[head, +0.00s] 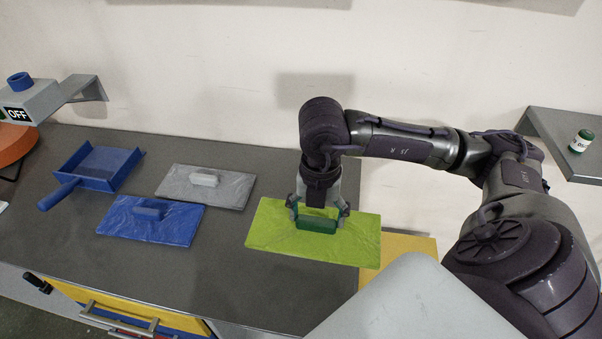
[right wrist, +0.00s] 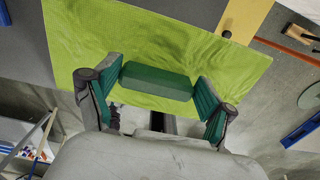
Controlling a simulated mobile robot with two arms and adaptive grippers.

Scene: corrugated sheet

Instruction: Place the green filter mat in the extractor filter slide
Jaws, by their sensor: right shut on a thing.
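The green filter mat (head: 275,230) is a flat lime-green rectangle with a dark green block handle (head: 316,225) on top. My right gripper (head: 318,212) is shut on that handle from above, with a finger at each end of it. The mat is near the front right part of the grey bench; whether it touches the bench is unclear. The right wrist view also shows the mat (right wrist: 90,50) and the handle (right wrist: 157,82) between the fingers. I cannot make out the extractor filter slide for certain. My left gripper is out of view.
A blue mat (head: 150,222), a grey mat (head: 222,189) and a blue dustpan (head: 98,166) lie to the left on the bench. A yellow panel (head: 408,246) shows beyond the mat's right edge. A shelf (head: 560,135) with a small jar (head: 581,141) is at right.

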